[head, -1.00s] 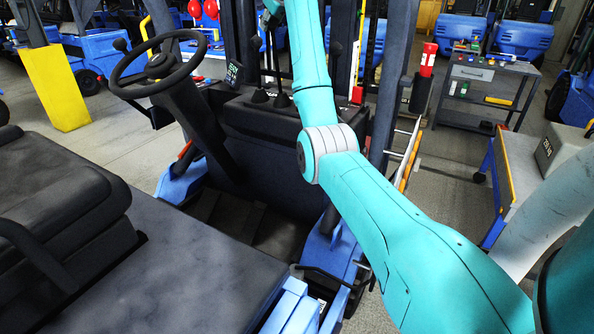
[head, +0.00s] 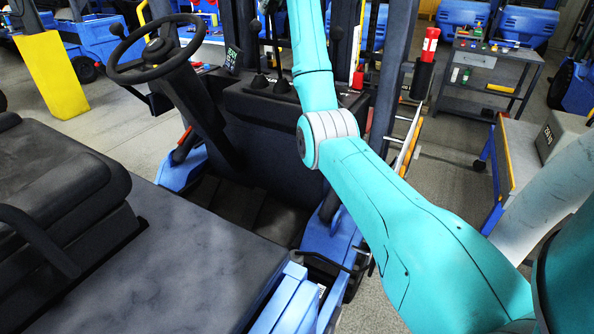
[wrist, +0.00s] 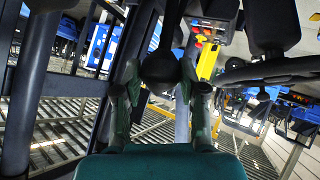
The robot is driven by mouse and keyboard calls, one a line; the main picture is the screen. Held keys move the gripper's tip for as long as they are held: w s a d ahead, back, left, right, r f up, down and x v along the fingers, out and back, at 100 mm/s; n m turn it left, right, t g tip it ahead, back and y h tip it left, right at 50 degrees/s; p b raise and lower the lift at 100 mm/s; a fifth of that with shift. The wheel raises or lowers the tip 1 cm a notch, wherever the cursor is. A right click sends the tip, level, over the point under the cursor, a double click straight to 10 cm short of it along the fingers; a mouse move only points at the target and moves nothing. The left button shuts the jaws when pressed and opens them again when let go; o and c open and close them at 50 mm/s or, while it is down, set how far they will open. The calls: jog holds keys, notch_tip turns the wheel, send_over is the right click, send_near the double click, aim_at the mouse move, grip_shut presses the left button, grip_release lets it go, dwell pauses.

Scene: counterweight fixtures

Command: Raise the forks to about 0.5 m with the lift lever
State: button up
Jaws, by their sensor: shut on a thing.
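The round black knob of a lever (wrist: 161,71) sits between the two teal fingers of my gripper (wrist: 162,84) in the wrist view. The fingers are shut on it from both sides. I take this to be the lift lever; no label on it can be read. In the head view, several thin levers rise from the dark dash, one with a black knob (head: 254,26). My teal arm reaches over the dash and leaves the top of that view, so the grip itself is not clear there. The forks are not visible in either view.
The steering wheel (head: 157,50) and a small display (head: 233,59) stand left of the levers. The seat (head: 50,190) is at the lower left. Dark mast uprights stand beyond the dash. A grey tool cart (head: 487,75) and a weight block (head: 562,138) are at the right.

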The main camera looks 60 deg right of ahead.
jog(key=shift+d, duration=0.8)
jog(key=shift+r, duration=0.15)
dwell(1.3)
jog(key=shift+w+d, duration=0.15)
jog(key=shift+d, duration=1.35)
jog(key=o, duration=1)
jog(key=shift+c, duration=0.2)
jog(key=shift+r, duration=0.1)
